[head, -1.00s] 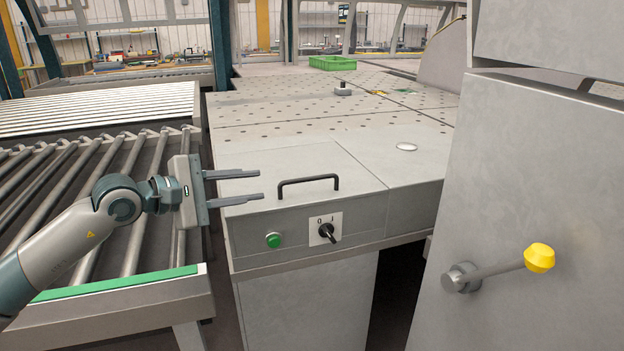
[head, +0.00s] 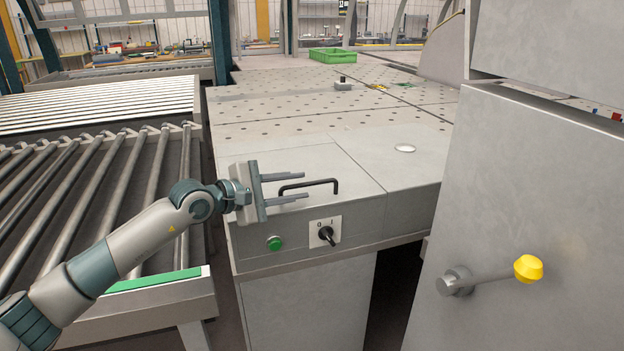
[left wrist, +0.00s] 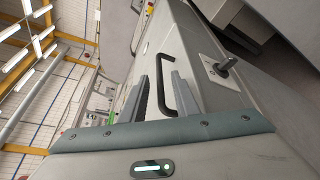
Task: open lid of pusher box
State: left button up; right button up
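The pusher box lid (head: 345,165) is a flat grey panel, lying shut on the front corner of the machine table. Its black bar handle (head: 310,185) stands near the front edge. My left gripper (head: 304,186) is open, its two fingers pointing right at the handle's left end. In the left wrist view the black handle (left wrist: 166,85) shows just beyond the two fingers (left wrist: 150,95), close to the right one. I cannot tell whether a finger touches it. The lid shows there too (left wrist: 190,50). My right gripper is not in view.
Below the handle, the box front carries a green button (head: 274,243) and a black rotary switch (head: 326,233). A tall grey cabinet (head: 530,190) with a yellow-knobbed lever (head: 528,268) stands at right. A roller conveyor (head: 100,200) lies left. A green crate (head: 332,56) sits far back.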

aim_at(307, 184)
pick_arm(q)
jog(key=shift+p+x, duration=0.65)
jog(key=shift+x, duration=2.1)
grip_shut()
